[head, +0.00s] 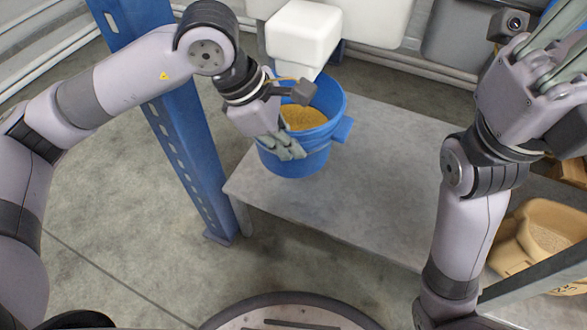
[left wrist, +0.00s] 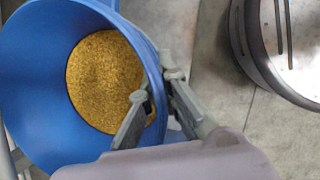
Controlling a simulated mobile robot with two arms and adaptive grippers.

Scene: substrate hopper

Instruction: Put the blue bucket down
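The blue bucket (head: 300,163) stands upright at the left part of the grey table, with golden grain-like substrate (head: 303,118) inside. In the left wrist view the bucket (left wrist: 35,75) and its substrate (left wrist: 105,80) show from above. My left gripper (head: 287,149) is at the bucket's near rim. In the left wrist view its fingers (left wrist: 158,95) straddle the bucket wall, one inside and one outside, and appear shut on it. Whether the bucket's base touches the table cannot be told. My right gripper (head: 562,45) is raised at the upper right, empty, its fingers apart and their tips partly cut off.
A white hopper outlet (head: 303,35) hangs just behind and above the bucket. A blue upright post (head: 190,150) stands left of the table (head: 390,170), whose middle is clear. A tan container (head: 535,240) with pale contents stands at the lower right.

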